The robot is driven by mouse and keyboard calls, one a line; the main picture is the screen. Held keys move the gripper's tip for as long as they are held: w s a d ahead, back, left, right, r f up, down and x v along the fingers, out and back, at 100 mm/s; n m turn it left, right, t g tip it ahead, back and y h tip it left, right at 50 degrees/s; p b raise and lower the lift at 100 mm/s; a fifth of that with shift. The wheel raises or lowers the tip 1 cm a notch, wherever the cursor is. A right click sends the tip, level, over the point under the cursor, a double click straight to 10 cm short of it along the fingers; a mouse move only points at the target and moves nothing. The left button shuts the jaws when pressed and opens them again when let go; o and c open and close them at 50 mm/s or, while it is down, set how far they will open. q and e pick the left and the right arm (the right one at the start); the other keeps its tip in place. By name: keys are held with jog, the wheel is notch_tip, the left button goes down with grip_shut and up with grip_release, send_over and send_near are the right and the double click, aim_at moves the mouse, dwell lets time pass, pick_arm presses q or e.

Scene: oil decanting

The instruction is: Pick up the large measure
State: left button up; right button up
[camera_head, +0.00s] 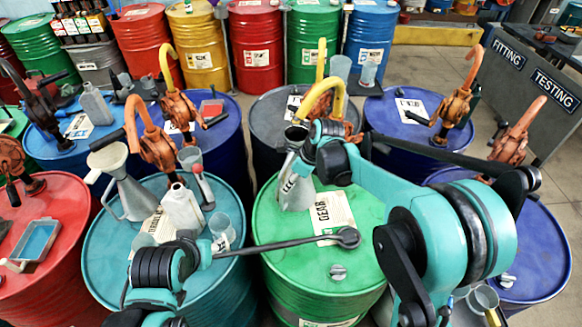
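A tall grey metal measure (295,186) stands on the green drum (300,255), under the spout of the yellow pump (326,95). It carries a small label and looks upright. My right arm comes in from the lower right and reaches across to it. My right gripper (306,134) is at the measure's top; its fingers are mostly hidden, so I cannot tell whether it grips. My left gripper (198,254) is low over the teal drum (105,255), in front of the measure and to its left. Its fingers do not show clearly.
A funnel-topped metal can (128,192), a white jug (182,212) and clear beakers stand on the teal drum. A dark rod (280,245) crosses in front of the green drum's label sheet (333,216). Orange pumps stand on neighbouring drums. A grey cabinet (530,75) is at right.

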jog(key=x, duration=0.2)
jog(key=b+x, duration=0.1)
jog(key=x, duration=0.5)
jog(key=shift+a+r+b, duration=0.1)
jog(key=shift+a+b, duration=0.2)
jog(key=shift+a, duration=0.05)
jog(key=shift+s+r, duration=0.1)
jog(key=shift+r, duration=0.05)
grip_shut()
